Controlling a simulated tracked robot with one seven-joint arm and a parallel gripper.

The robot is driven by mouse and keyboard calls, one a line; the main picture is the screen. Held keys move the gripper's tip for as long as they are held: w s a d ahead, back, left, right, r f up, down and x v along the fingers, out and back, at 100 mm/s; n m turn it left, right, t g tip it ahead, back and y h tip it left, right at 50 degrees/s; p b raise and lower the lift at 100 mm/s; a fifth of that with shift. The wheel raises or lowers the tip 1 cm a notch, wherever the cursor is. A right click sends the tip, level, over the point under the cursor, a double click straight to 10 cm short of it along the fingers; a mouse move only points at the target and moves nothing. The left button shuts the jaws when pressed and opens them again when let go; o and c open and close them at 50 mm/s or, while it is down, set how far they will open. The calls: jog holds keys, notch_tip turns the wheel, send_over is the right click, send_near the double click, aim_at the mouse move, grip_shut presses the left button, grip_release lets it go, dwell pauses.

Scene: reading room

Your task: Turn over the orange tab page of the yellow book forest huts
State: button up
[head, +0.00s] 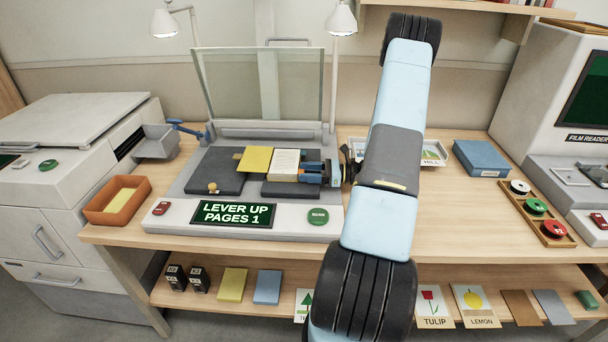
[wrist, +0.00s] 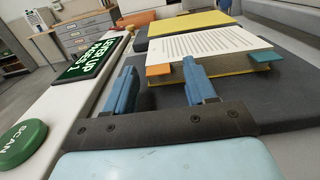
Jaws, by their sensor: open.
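The yellow book lies open on the scanner's dark cradle, with its yellow side (head: 255,159) at left and its printed white page (head: 286,164) at right. In the wrist view the printed page (wrist: 205,43) lies above a yellow cover edge. An orange tab (wrist: 158,70) sticks out from the page edge toward me; a teal tab (wrist: 268,56) sticks out farther right. My gripper (head: 307,172) is at the page's right edge, low over the cradle. Its blue fingers are open, and the orange tab shows between the fingertips (wrist: 161,66). I cannot tell whether they touch it.
The scanner's glass lid (head: 265,85) stands raised, and its blue lever (head: 186,129) is at left. The display (head: 235,213) reads "LEVER UP PAGES 1". A green scan button (head: 318,216) is at front. An orange tray (head: 117,200) stands left; a blue box (head: 481,158) lies right.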

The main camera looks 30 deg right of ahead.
grip_shut()
dwell(0.5)
